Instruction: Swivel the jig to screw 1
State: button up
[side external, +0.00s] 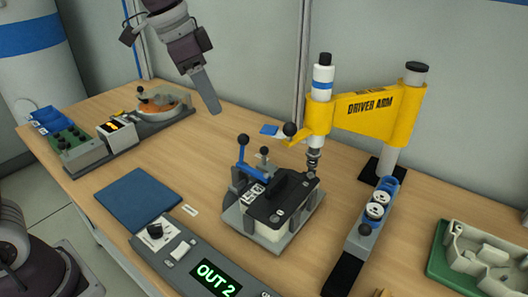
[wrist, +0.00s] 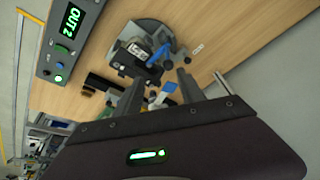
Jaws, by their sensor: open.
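The jig (side external: 232,222) is a grey plate on the table, holding a black-topped box (side external: 285,192). A blue clamp lever (side external: 255,174) with a black knob reaches over the box. The yellow driver arm (side external: 365,105), with a driver on its near end, stands behind; the driver tip hangs close above the box's back edge. My gripper (side external: 213,110) is raised above the table, behind and left of the jig, apart from everything. In the wrist view its fingers (wrist: 160,90) are spread and empty, with the jig (wrist: 150,30) beyond them.
A control box (side external: 180,258) with a knob and an "OUT 2" display (side external: 214,280) lies in front. A blue mat (side external: 138,200) is left of the jig. A feeder with an orange bowl (side external: 165,108) is back left. A blue-and-grey rack (side external: 365,240) and a green tray (side external: 440,270) stand right.

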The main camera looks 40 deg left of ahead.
jog(key=w+f+m, duration=0.3)
jog(key=w+f, duration=0.2)
jog(key=w, duration=0.2)
jog(key=m+g+y, duration=0.1)
jog(key=m+y, duration=0.1)
jog(key=m, duration=0.4)
send_over(264, 147)
jog(key=s, duration=0.2)
jog(key=s+x, duration=0.2)
jog(key=x, duration=1.6)
jog(key=shift+d, duration=0.35)
grip_shut()
